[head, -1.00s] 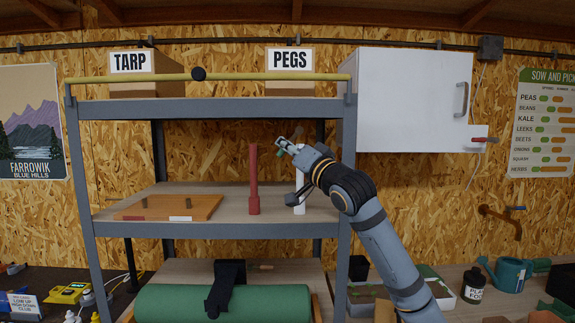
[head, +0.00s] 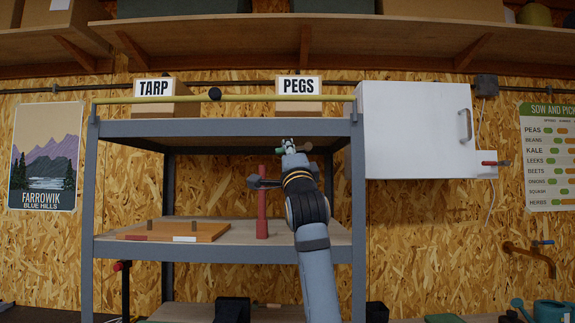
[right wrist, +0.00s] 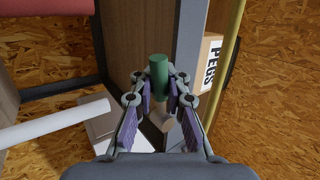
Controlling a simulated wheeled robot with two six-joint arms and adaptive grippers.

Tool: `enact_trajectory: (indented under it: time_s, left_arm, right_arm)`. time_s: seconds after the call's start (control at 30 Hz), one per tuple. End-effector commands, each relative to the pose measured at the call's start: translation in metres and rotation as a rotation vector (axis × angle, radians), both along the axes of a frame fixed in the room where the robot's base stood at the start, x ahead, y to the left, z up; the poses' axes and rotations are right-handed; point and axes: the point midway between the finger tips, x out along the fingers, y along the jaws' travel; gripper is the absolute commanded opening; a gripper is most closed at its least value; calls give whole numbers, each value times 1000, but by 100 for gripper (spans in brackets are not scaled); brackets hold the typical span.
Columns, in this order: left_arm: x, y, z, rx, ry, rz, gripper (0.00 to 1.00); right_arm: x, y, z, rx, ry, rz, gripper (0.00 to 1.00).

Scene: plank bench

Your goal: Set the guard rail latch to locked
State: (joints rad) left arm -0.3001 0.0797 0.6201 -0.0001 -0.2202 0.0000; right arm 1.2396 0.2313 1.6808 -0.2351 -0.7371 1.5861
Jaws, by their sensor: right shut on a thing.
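The yellow guard rail (head: 150,100) runs along the top front of the grey shelf unit, with a dark round knob (head: 214,94) near its middle. Which part is the latch is not clear. The rail also shows at the right of the right wrist view (right wrist: 229,75). My right gripper (head: 286,146) is just below the top shelf's front edge. In the right wrist view it is shut on a green cylinder (right wrist: 158,72) with a tan end (right wrist: 162,122). My left gripper is not in view.
A red post (head: 262,215) stands on the middle shelf beside my right arm. A wooden board (head: 165,233) with two pegs lies to its left. A white post (right wrist: 50,122) shows in the right wrist view. The TARP and PEGS boxes (head: 300,107) stand on top.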

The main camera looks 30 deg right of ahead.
Motion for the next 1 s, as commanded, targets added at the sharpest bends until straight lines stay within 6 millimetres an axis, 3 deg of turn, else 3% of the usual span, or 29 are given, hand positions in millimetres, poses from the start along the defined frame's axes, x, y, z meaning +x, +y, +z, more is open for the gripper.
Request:
enact_trajectory:
  time_s: [1.0]
  left_arm:
    - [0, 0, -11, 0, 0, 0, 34]
  right_arm:
    - [0, 0, 3, 73, -43, 3, 0]
